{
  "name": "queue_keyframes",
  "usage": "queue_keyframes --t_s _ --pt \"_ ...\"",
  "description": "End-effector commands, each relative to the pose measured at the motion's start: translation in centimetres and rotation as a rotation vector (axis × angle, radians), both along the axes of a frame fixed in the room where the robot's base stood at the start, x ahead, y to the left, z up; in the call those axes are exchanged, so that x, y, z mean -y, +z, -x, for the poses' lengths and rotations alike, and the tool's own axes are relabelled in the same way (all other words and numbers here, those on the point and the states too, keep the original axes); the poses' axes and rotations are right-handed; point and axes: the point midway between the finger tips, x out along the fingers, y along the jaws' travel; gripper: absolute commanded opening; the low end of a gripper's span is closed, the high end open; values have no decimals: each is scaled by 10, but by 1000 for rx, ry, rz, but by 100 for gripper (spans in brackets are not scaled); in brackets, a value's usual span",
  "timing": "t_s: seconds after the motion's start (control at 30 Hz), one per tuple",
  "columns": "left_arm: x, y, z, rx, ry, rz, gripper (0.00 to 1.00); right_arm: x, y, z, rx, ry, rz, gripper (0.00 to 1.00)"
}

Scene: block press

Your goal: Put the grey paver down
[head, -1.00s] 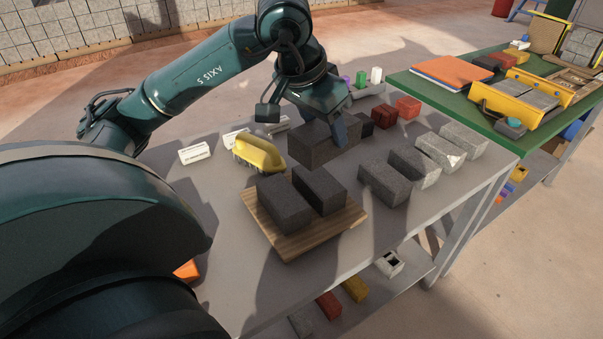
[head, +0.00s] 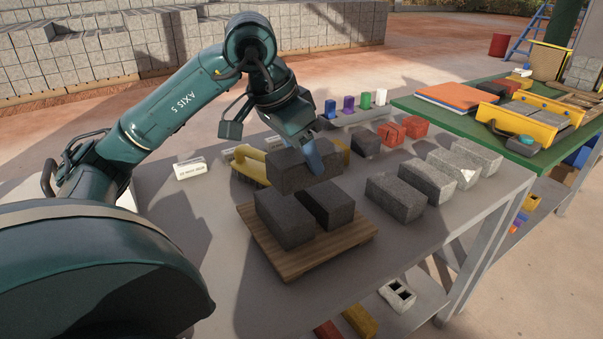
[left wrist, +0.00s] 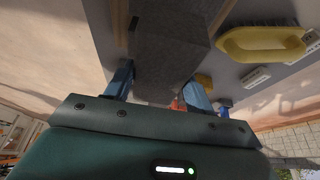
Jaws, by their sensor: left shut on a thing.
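The grey paver (head: 292,178) is a dark, rough block held by my left gripper (head: 308,153). One blue finger shows on its near face in the head view; the other is hidden there. In the left wrist view, the paver (left wrist: 170,45) sits between both blue fingers of the gripper (left wrist: 160,88). It is roughly level, off the table, at the back of two similar dark pavers, the left one (head: 284,218) and the right one (head: 327,205). Those lie side by side on a wooden board (head: 312,258). I cannot tell whether the held paver touches them. My right gripper is not in view.
A yellow-handled brush (head: 250,165) stands just left of the held paver. Several lighter grey blocks (head: 396,198) line the table's right side. Red blocks (head: 391,134) and a small dark block (head: 366,144) stand behind. Bare tabletop (head: 365,270) lies right of the board.

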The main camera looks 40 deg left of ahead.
Motion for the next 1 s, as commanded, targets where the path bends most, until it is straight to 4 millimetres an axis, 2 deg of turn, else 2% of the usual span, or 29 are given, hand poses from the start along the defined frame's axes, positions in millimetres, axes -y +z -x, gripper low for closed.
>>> queue_keyframes --t_s 0.03,0.2,0.53,0.93,0.97,1.0 --pt "0 -11 1 -1 0 -1 3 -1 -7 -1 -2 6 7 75" --pt "0 -30 0 1 2 -1 3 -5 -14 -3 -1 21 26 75" --pt "0 -31 0 5 2 0 3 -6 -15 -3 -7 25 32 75" --pt "0 -41 0 4 2 0 3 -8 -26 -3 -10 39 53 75" --pt "0 -43 0 -2 0 -1 55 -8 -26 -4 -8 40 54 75" --pt "0 -42 0 -2 0 -1 58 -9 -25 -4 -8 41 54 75"
